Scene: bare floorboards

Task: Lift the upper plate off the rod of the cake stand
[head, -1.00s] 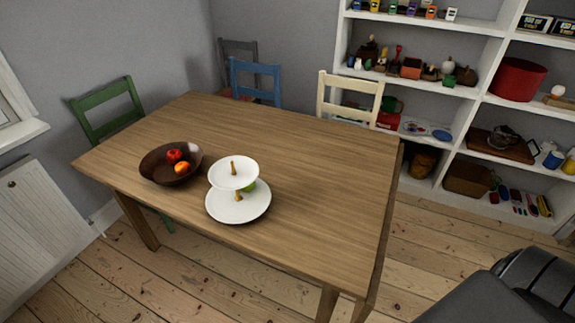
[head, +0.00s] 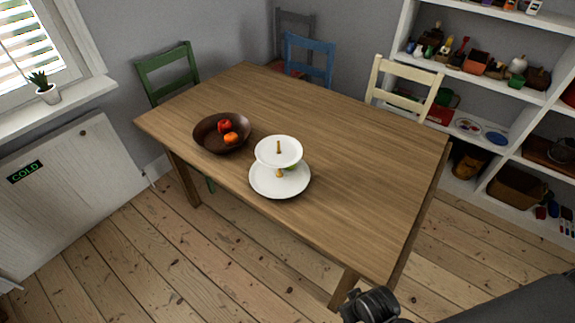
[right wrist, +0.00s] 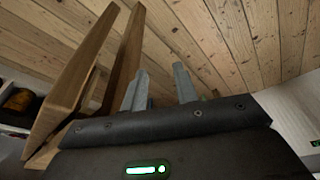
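The cake stand is on the wooden table in the head view. Its white upper plate (head: 270,158) sits on the golden rod (head: 279,147), whose top sticks up through the plate's middle. The larger white lower plate (head: 287,188) rests on the table. Something green, partly hidden, lies on the lower plate behind the upper one. My right gripper shows in the right wrist view (right wrist: 160,88) with its two grey fingers apart and nothing between them. It is away from the stand, by the table's edge. My left gripper is not in view.
The wooden table (head: 345,155) is mostly bare. A dark bowl (head: 205,139) with a red and an orange fruit stands left of the stand. Green (head: 165,58), blue (head: 309,58) and cream (head: 408,78) chairs stand around it. A white shelf is at the right.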

